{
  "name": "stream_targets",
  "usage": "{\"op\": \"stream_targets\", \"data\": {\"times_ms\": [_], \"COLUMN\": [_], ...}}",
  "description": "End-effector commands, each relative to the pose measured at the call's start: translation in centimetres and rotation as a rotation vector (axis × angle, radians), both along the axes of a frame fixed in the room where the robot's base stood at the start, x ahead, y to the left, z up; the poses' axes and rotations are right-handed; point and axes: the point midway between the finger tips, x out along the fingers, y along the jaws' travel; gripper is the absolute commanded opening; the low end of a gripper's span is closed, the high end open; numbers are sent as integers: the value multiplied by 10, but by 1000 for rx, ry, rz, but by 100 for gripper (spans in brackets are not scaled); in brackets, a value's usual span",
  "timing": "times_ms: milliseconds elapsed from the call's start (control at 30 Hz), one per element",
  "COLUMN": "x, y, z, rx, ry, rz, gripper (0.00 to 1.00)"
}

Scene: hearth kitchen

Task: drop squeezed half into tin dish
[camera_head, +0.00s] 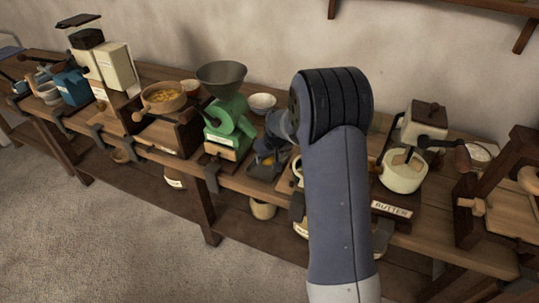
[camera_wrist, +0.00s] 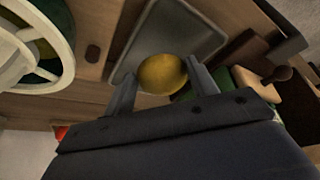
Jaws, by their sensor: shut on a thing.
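The yellow squeezed half (camera_wrist: 162,74) is between the fingers of my gripper (camera_wrist: 163,80) in the wrist view, with its rounded side showing; its cut face is hidden. My gripper is shut on it. The grey rectangular tin dish (camera_wrist: 195,38) lies behind and beneath the half in that view, and its bare floor shows. Whether the half touches the dish is unclear. In the head view my gripper (camera_head: 269,153) is low over the bench beside the green mill, and the dark dish (camera_head: 258,171) is partly hidden beneath it.
A cream ring-shaped rim (camera_wrist: 69,62) with green and yellow pieces inside is close at left in the wrist view. The green mill (camera_head: 229,127) stands left of my gripper. A small white bowl (camera_head: 262,102) stands behind. A cream pot (camera_head: 403,171) stands right of my arm.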

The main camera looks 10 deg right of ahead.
Motion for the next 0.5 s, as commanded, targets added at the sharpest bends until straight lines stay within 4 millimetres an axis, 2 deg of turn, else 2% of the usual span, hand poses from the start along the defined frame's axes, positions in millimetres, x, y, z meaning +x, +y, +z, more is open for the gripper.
{"op": "stream_targets", "data": {"times_ms": [100,367,400,500], "x": [0,0,0,0], "y": [0,0,0,0], "z": [-6,-5,-5,-5], "rx": [0,0,0,0], "ry": [0,0,0,0], "rz": [0,0,0,0], "gripper": [31,31,58,66]}}
